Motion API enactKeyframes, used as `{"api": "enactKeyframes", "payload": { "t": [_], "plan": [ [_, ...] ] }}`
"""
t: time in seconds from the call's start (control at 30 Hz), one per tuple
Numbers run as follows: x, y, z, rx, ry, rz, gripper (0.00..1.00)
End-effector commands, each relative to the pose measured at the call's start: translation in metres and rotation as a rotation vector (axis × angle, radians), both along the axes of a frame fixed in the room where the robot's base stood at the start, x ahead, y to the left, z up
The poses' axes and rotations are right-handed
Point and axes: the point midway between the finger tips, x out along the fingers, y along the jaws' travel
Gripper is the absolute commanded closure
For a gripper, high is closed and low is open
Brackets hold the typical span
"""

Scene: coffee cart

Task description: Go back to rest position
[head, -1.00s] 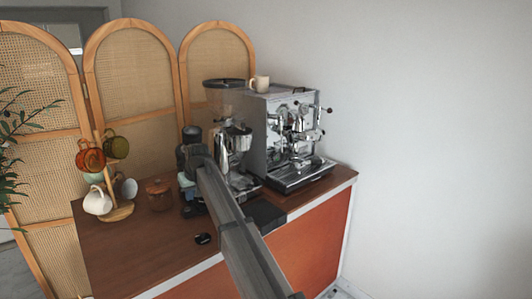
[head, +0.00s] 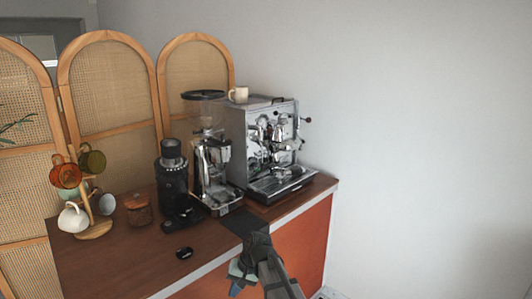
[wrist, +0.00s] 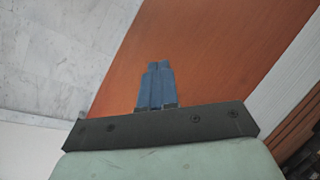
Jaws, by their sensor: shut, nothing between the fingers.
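My gripper (head: 236,288) is in front of the coffee cart (head: 313,248), low and below the countertop's front edge in the head view. In the wrist view its two blue fingers (wrist: 158,68) are pressed together with nothing between them. They point along the cart's orange-red front panel (wrist: 205,50). My arm comes in from the bottom of the head view, and its upper part overlaps the counter's front edge.
An espresso machine (head: 238,150) with a cup (head: 238,95) on top, a grinder (head: 203,120), a black grinder (head: 172,178), a lidded jar (head: 138,210) and a mug tree (head: 95,228) stand on the counter. Floor (wrist: 60,50) is clear left of the panel.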

Motion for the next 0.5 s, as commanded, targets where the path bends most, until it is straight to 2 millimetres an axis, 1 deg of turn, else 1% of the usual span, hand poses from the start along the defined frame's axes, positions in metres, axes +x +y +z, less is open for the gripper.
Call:
{"api": "enactKeyframes", "payload": {
  "t": [0.03,0.1,0.27,0.4,0.5],
  "plan": [
    [-0.007,-0.011,-0.019,-0.016,0.016,-0.005,1.00],
    [-0.014,-0.024,-0.043,-0.039,0.033,-0.010,1.00],
    [-0.035,-0.054,-0.094,-0.087,0.073,-0.019,1.00],
    [-0.056,-0.080,-0.136,-0.129,0.110,-0.024,1.00],
    [-0.074,-0.098,-0.164,-0.156,0.137,-0.025,1.00]
  ]
}}
